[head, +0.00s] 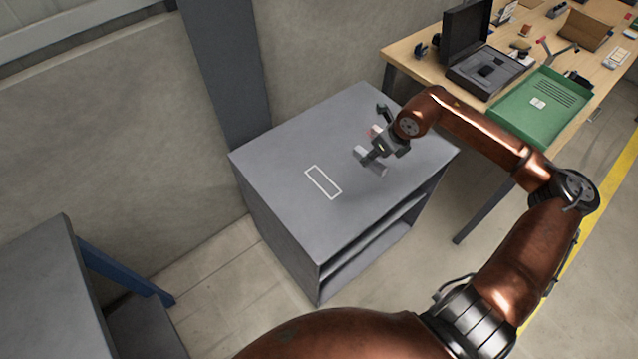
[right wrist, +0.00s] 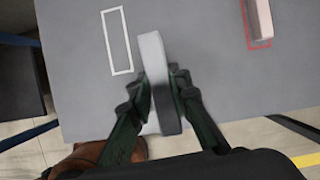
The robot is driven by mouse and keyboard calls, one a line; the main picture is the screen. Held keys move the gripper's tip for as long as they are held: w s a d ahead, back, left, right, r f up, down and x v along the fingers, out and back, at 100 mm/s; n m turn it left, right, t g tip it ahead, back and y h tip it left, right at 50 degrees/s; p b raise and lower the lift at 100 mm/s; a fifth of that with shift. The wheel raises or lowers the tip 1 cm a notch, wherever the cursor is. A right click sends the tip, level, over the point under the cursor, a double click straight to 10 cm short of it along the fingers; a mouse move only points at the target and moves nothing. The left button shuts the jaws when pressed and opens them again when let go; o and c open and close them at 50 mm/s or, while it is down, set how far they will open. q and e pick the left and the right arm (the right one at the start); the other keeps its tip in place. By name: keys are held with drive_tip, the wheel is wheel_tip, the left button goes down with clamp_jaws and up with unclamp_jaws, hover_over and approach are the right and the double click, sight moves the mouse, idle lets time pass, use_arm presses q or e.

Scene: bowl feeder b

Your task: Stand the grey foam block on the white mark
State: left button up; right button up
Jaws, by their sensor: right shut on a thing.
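The grey foam block (right wrist: 153,55) is a pale, long slab between the fingers of my right gripper (right wrist: 161,88) in the right wrist view. In the head view my right gripper (head: 371,160) is shut on the block (head: 379,170), over the grey cabinet top. I cannot tell whether the block touches the top. The white mark (head: 323,182) is an empty rectangular outline, left of the block; in the right wrist view it also lies left of the block (right wrist: 117,41). My left gripper is not in view.
A pinkish block (right wrist: 262,17) stands at a red outline (right wrist: 259,44) on the cabinet top (head: 290,150), behind my right gripper in the head view. The cabinet top around the white mark is clear. A wooden table (head: 405,57) with a green tray (head: 538,105) stands at the right.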

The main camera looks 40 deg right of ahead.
drive_tip(key=shift+w+d, duration=0.1)
drive_tip(key=shift+w, duration=0.1)
drive_tip(key=shift+w+m, duration=0.15)
drive_tip(key=shift+m, duration=0.15)
drive_tip(key=w+a+f+b, duration=0.4)
drive_tip(key=w+a, duration=0.1)
drive_tip(key=a, duration=0.1)
drive_tip(key=b, duration=0.2)
approach(321, 179)
drive_tip(key=shift+w+d+f, duration=0.1)
drive_tip(key=shift+w+f, duration=0.7)
drive_tip(key=shift+w, duration=0.15)
drive_tip(key=shift+w+a+f, duration=0.2)
drive_tip(key=shift+a+f, duration=0.05)
drive_tip(key=shift+f, duration=0.05)
wheel_tip(321, 179, down, 3)
drive_tip(key=shift+w+a+f+b, duration=0.1)
drive_tip(key=shift+w+f+b, duration=0.1)
drive_tip(key=shift+b, duration=0.55)
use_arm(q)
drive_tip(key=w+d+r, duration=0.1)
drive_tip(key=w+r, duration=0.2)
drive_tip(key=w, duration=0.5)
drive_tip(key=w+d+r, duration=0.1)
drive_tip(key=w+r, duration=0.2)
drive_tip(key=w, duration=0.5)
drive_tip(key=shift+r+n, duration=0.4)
use_arm(e)
drive_tip(key=shift+s, duration=0.1)
